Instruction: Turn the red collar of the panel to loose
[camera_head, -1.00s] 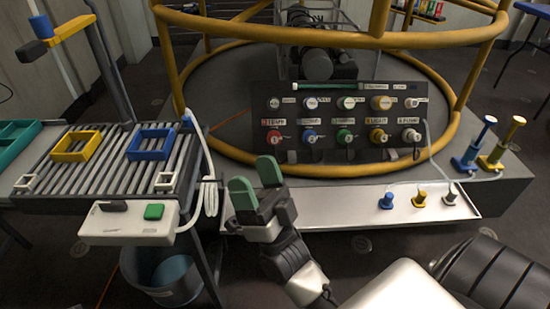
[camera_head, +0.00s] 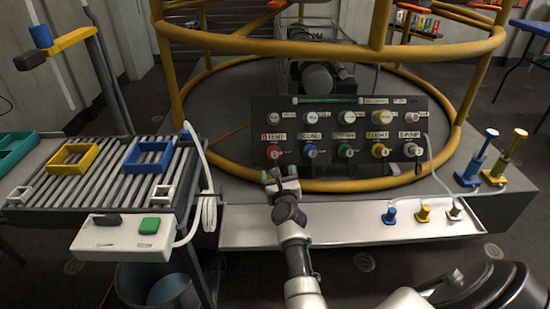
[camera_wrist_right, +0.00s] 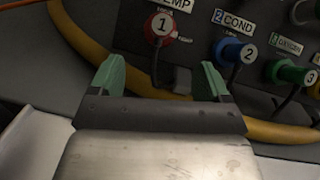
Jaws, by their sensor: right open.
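The panel (camera_head: 330,128) stands tilted inside the yellow ring. Its red collar (camera_head: 274,152), numbered 1 under a TEMP label, is at the left end of the lower row. In the right wrist view the red collar (camera_wrist_right: 160,30) is at the upper middle, with a dark cable hanging below it. My right gripper (camera_head: 281,174) is open and empty, just below and in front of the red collar. In the wrist view its green fingers (camera_wrist_right: 162,68) are spread, with the collar beyond the gap and apart from them. The collar's small markings are too blurred to read. My left gripper is not in view.
The blue collar (camera_wrist_right: 233,52) and green collar (camera_wrist_right: 290,73) sit to the right of the red one. The yellow ring rail (camera_head: 350,185) runs below the panel. A white tray (camera_head: 350,230) with small plugs lies in front. A roller table (camera_head: 100,175) stands at left.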

